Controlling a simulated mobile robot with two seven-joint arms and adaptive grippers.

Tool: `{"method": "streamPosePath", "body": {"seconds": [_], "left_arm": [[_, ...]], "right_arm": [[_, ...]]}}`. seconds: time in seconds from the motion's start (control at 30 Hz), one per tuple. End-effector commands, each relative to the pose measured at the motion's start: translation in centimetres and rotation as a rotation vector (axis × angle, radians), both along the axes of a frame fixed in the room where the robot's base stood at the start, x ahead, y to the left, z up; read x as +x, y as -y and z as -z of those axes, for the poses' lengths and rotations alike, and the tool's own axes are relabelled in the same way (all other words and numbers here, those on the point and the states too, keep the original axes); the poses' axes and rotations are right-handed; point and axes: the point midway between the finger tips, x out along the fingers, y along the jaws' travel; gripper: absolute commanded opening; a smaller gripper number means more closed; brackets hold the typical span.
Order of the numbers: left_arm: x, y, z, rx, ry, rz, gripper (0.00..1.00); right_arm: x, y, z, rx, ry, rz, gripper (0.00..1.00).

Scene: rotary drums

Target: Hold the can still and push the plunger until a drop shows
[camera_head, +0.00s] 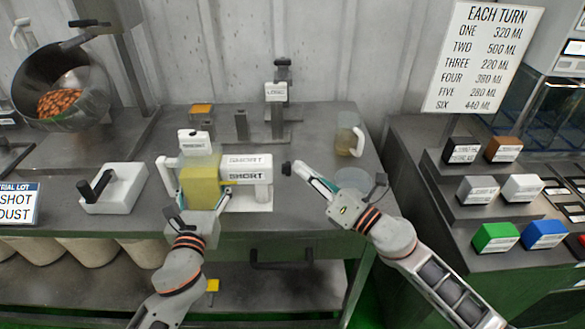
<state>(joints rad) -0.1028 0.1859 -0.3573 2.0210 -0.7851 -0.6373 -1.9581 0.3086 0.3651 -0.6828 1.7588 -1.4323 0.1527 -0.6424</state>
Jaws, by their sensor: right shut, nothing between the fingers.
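A yellow block-shaped can body (200,190) stands on the bench, with a white handle-like part at its left. A white cylinder labelled SHORT (248,168) lies level at its right side. A small black knob (287,168), perhaps the plunger end, shows just right of the cylinder. My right gripper (299,170) is shut and empty, its tips at or very near the knob; I cannot tell whether they touch. My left gripper (190,214) is at the front lower side of the yellow body; its fingers are partly hidden. No drop is visible.
A white box with a black handle (117,188) sits at left. A stand labelled LONG (277,92) is behind. A drum (62,92) stands far left; labelled coloured blocks (495,237) are on the right bench.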

Motion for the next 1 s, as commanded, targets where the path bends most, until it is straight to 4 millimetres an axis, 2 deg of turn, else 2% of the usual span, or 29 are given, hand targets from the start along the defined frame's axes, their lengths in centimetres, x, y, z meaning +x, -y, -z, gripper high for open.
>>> {"method": "streamPosePath", "body": {"seconds": [0.03,1.0], "left_arm": [[-0.1,0.0,1.0,0.002,-0.017,0.0,0.26],[-0.1,0.1,1.0,0.002,-0.017,0.0,0.26]], "right_arm": [[0.0,-0.1,0.1,-0.001,0.0,-0.001,0.0],[-0.1,-1.2,0.1,0.0,-0.002,-0.002,0.0]]}}
